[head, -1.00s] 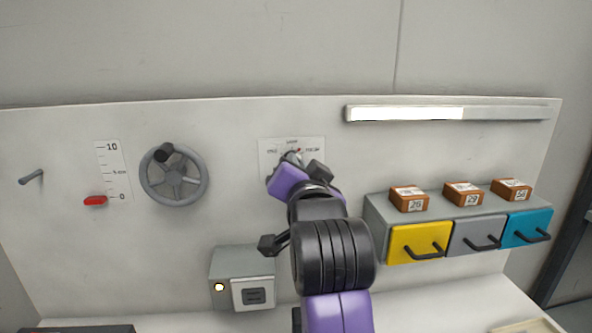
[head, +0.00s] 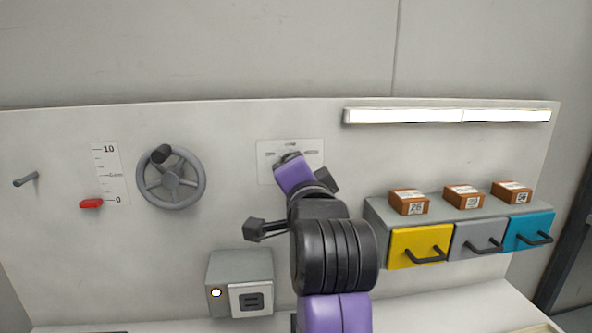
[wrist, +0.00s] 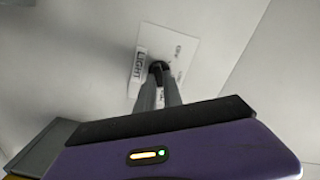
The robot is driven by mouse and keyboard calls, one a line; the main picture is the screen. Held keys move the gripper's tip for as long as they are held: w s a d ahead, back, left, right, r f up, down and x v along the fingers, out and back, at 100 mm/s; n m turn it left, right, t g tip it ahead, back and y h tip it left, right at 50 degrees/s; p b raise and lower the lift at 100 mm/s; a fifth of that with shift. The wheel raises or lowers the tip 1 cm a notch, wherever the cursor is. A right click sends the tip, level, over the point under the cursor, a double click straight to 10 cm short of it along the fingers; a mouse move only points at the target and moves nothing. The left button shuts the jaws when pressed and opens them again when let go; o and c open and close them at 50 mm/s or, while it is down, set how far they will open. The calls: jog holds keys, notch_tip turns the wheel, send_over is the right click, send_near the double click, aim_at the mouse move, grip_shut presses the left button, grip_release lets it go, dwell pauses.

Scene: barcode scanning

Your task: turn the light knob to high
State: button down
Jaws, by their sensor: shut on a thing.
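The light knob's white label plate (head: 268,166) is on the upright panel, right of the handwheel. In the wrist view the dark knob (wrist: 158,66) sits between the tips of my gripper (wrist: 159,80), which is shut on it. The white "LIGHT" tag (wrist: 139,64) shows beside it. In the head view my purple gripper body (head: 294,172) covers most of the knob, so its pointer cannot be read. The lamp bar (head: 400,116) at the upper right is lit bright along both its left and right sections.
A grey handwheel (head: 171,178) and a red slider (head: 91,204) are at the left. A grey box (head: 240,268) with a glowing button is below. Yellow (head: 420,246), grey and blue drawers with brown boxes on top are close to the right of my arm.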

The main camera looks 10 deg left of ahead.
jog(key=shift+f, duration=0.1)
jog(key=c, duration=1.5)
grip_release()
jog(key=b+v, duration=0.1)
jog(key=v, duration=0.6)
jog(key=shift+s+d, duration=0.1)
jog(key=shift+s, duration=0.3)
